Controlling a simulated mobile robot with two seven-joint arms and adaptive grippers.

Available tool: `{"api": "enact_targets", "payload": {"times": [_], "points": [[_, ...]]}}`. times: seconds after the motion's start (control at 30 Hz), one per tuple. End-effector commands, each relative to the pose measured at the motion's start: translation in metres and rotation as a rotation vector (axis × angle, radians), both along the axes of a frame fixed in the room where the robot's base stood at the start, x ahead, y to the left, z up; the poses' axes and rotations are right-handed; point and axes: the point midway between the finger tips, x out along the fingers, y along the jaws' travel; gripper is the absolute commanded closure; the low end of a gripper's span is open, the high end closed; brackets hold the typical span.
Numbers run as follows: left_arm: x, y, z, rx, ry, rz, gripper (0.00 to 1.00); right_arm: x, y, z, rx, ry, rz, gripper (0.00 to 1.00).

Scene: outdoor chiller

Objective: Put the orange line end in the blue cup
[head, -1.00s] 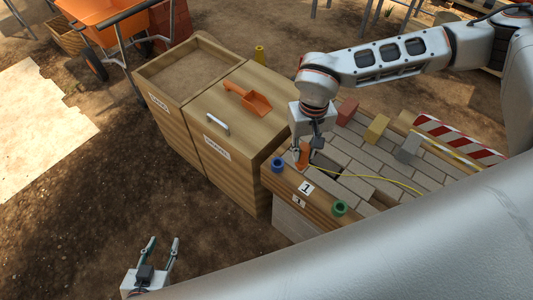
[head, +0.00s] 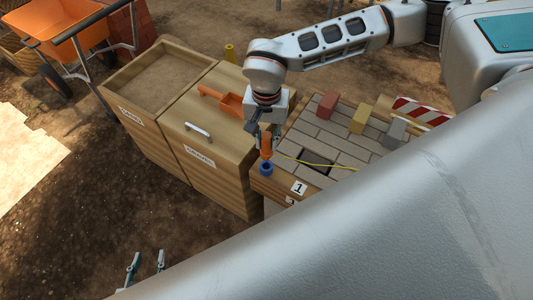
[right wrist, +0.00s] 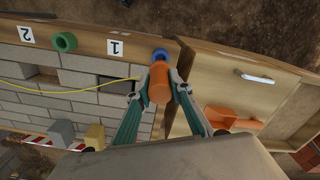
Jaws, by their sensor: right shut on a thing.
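The orange line end (head: 266,146) is an orange cylinder with a thin yellow line (head: 315,164) running off over the paving. My right gripper (head: 266,136) is shut on it and holds it upright just above the blue cup (head: 266,168). In the right wrist view the orange line end (right wrist: 160,84) sits between the fingers (right wrist: 160,95), and the blue cup (right wrist: 160,54) shows partly behind its far end. I cannot tell whether the end touches the rim. My left gripper (head: 146,262) is open and empty over the dirt, at the lower left.
Wooden sand and gravel bins (head: 190,165) stand left of the blue cup; an orange scoop (head: 222,100) lies on the gravel lid. Red, yellow and grey blocks lie on the paving behind. A green cup (right wrist: 64,41) shows in the right wrist view.

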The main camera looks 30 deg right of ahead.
Motion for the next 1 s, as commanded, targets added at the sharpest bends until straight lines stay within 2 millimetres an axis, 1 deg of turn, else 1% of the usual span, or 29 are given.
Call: {"api": "enact_targets", "payload": {"times": [0.03,0.1,0.37,0.6,0.97,1.0], "points": [[0.000,0.000,0.000,0.000,0.000,0.000,0.63,-0.001,0.000,-0.010,0.000,0.002,0.000,1.00],[0.001,0.000,0.000,0.000,-0.001,0.000,0.63,-0.001,0.000,-0.019,0.000,0.001,0.000,1.00],[0.003,0.000,0.002,-0.001,-0.006,0.001,0.63,0.000,0.000,-0.036,0.001,0.001,0.001,1.00],[0.004,0.000,0.002,-0.002,-0.009,0.001,0.63,-0.001,0.000,-0.069,0.000,0.002,0.001,1.00],[0.003,0.000,0.000,-0.002,-0.008,0.001,0.63,0.000,0.000,-0.073,0.001,-0.001,0.001,1.00],[0.003,0.000,0.001,-0.002,-0.008,0.001,0.63,0.000,0.000,-0.072,0.001,-0.001,0.001,0.72]]}}
